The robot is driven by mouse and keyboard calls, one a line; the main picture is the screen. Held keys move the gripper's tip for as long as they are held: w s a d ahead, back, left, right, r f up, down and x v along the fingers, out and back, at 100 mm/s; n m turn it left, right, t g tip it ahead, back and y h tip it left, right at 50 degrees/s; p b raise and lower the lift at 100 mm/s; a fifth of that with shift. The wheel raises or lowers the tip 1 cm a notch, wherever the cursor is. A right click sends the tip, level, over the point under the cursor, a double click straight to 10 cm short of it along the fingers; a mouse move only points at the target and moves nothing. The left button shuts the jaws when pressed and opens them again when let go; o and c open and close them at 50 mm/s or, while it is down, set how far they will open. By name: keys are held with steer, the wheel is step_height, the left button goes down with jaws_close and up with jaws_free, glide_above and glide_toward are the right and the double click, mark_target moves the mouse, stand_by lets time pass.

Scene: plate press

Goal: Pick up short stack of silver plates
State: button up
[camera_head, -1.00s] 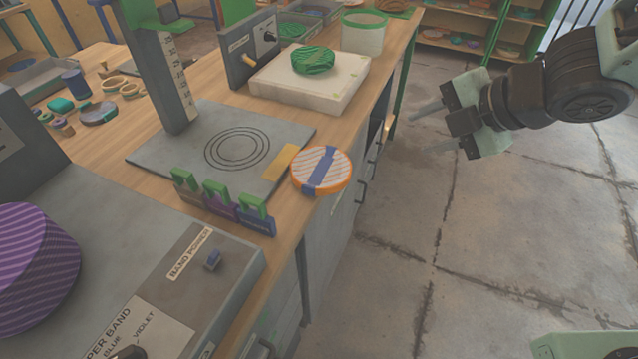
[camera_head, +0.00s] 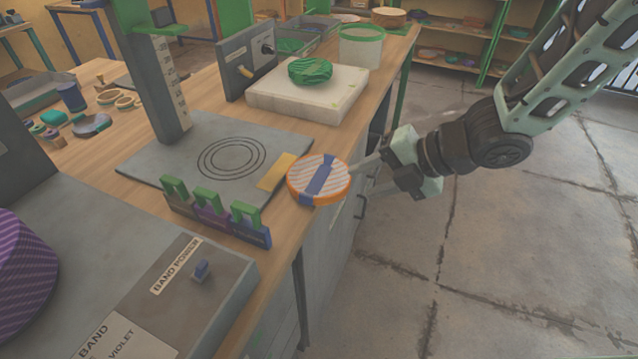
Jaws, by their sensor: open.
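A short round stack (camera_head: 304,186) with a silver-grey striped top, an orange rim and a blue band across it lies flat at the bench's front edge. It looks like the short stack of silver plates. My gripper (camera_head: 366,172) is open just to the right of the stack, over the bench edge, its fingers pointing left at the stack. The near fingers come close to the stack's right side. I cannot tell whether they touch it. Nothing is between the fingers that I can see.
A grey plate with ring marks (camera_head: 195,158) lies behind the stack. A rack with green handles (camera_head: 213,215) stands to its left. A green round stack (camera_head: 311,71) sits on a white block (camera_head: 268,97). A purple stack (camera_head: 22,265) is at far left. Floor is clear at right.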

mark_target(347, 189)
steer(key=shift+d+x, duration=0.25)
steer(key=shift+x, duration=2.75)
steer(key=shift+w+f, duration=0.15)
steer(key=shift+f, duration=0.05)
steer(key=shift+c, duration=0.3)
jaws_close()
